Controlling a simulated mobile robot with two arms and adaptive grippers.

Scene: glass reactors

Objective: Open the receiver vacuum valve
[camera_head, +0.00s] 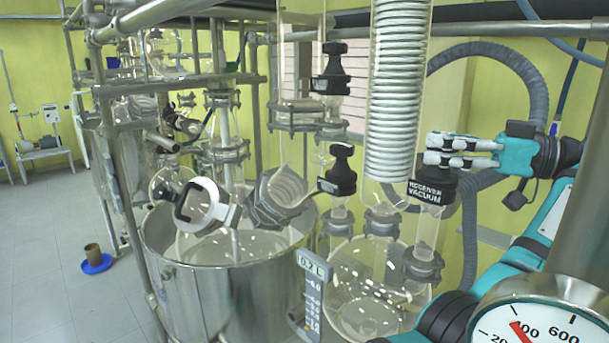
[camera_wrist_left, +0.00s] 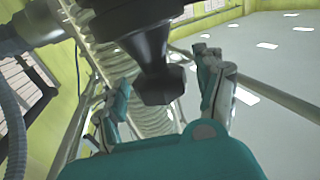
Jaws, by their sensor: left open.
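The receiver vacuum valve (camera_head: 432,191) is a black valve with a white "RECEIVER VACUUM" label, upright on a glass neck right of the coiled condenser. My left gripper (camera_head: 440,150) comes from the right at the height of the valve's top, and its fingers hide the upper part there. In the left wrist view, a black valve knob (camera_wrist_left: 158,85) stands between the spread fingers of the left gripper (camera_wrist_left: 165,95). Clear gaps show on both sides of it, with no clear contact. My right gripper is not in view.
A glass coil condenser (camera_head: 396,100) stands close left of the valve. A round glass receiver (camera_head: 375,315) is below. Other black valves (camera_head: 340,170) stand left. A pressure gauge (camera_head: 545,325) and a grey hose (camera_head: 525,75) are at the right.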

